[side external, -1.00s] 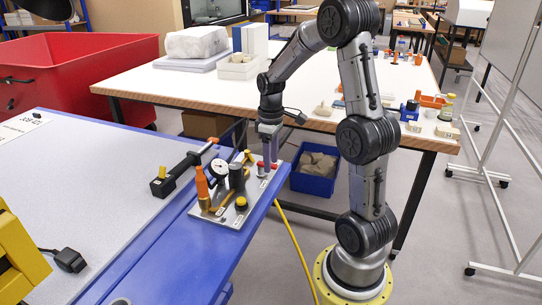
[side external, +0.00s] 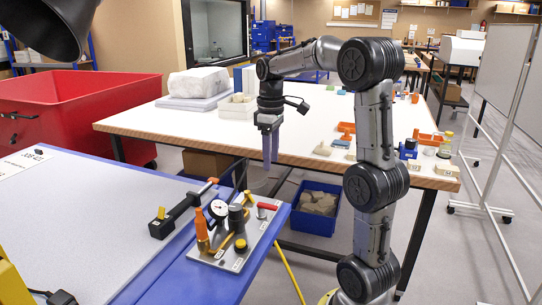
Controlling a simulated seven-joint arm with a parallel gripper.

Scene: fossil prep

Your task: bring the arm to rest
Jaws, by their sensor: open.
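My gripper (side external: 270,152) hangs below my wrist, fingers pointing down, at the near edge of the white table (side external: 190,117). It is open, with nothing seen between its fingers. It is above and behind a grey tool plate (side external: 226,257) on the corner of the blue-edged bench (side external: 190,279), apart from it. The plate carries an orange-handled tool (side external: 201,222), a dial gauge (side external: 218,209), a dark cylinder (side external: 236,217), a yellow-topped piece (side external: 240,244) and a red-handled piece (side external: 267,206).
A blue bin of stones (side external: 314,208) stands on the floor below the table. A red bin (side external: 90,112) stands left. A whiteboard (side external: 500,70) stands right.

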